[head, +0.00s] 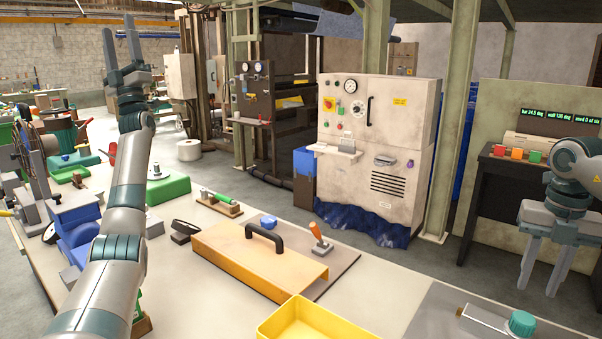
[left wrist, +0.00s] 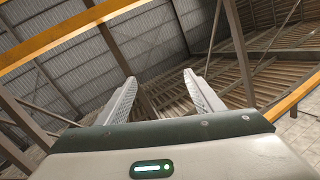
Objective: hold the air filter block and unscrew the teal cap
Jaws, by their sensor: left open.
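The air filter block (head: 483,322) is a silvery metal body at the bottom right of the head view, partly cut by the frame's lower edge. The teal cap (head: 522,323) is at its right end. My left gripper (head: 119,38) is raised high at the left, fingers up, open and empty. The left wrist view shows its two fingers (left wrist: 160,90) apart against the roof, with nothing between them. My right gripper (head: 540,290) hangs fingers down at the right, above and behind the cap in the picture. Its fingers are apart and empty.
The block lies on a grey mat (head: 440,318) on the pale bench. A yellow tray (head: 270,326) is left of it. Behind stand an orange-yellow plate with a black handle (head: 265,234) and an orange-handled clamp (head: 319,236). Blue vise-like equipment (head: 75,215) crowds the left side.

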